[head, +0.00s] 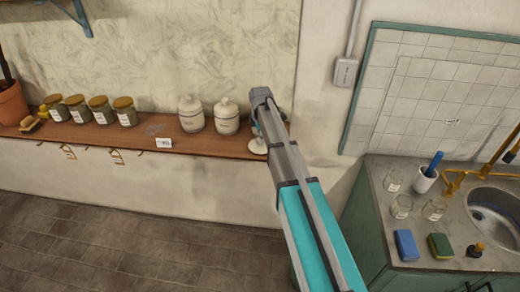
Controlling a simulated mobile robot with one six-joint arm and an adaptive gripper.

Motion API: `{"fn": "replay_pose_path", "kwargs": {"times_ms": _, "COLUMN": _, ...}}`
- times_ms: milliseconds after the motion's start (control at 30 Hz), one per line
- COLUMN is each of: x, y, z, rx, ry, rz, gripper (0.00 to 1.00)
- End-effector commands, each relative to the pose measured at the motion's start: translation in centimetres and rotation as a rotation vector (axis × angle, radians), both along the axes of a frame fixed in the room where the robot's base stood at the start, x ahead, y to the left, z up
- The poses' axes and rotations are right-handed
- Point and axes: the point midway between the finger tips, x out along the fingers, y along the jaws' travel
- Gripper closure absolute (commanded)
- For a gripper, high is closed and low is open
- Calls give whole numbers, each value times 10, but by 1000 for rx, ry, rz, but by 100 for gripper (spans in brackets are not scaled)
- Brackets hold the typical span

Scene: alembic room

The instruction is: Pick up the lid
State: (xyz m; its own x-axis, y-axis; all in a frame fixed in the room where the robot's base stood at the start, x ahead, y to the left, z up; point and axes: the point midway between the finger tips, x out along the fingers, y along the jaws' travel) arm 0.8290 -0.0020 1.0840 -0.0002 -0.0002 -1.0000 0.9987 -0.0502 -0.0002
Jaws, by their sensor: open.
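A small pale round piece (258,146), perhaps a loose lid, lies at the right end of the wooden shelf (208,144), partly hidden behind my arm. Two cream ceramic jars with knobbed lids stand on the shelf to its left, one left (191,114) and one right (227,117). Several glass jars with brown lids (123,103) stand further left. My gripper (256,130) is open, just above the pale piece and mostly hidden by my own arm. Whether its fingers touch the piece cannot be told.
A small white label card (164,143) sits at the shelf's front edge. A plant pot (12,104) stands at the far left. On the right, a counter (385,225) holds a sink (492,212), glasses, a blue sponge (406,245) and a green sponge (440,246). The tiled floor is clear.

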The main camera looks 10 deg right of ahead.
Motion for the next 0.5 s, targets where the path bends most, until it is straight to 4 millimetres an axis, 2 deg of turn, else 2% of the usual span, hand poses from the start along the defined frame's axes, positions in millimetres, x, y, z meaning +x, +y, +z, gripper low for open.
{"fn": "replay_pose_path", "kwargs": {"times_ms": 33, "x": 0, "y": 0, "z": -8, "rx": 0, "ry": 0, "rz": 0, "gripper": 19}}
{"fn": "replay_pose_path", "kwargs": {"times_ms": 200, "x": 0, "y": 0, "z": -15, "rx": 0, "ry": 0, "rz": 0, "gripper": 19}}
{"fn": "replay_pose_path", "kwargs": {"times_ms": 500, "x": 0, "y": 0, "z": -16, "rx": 0, "ry": 0, "rz": 0, "gripper": 19}}
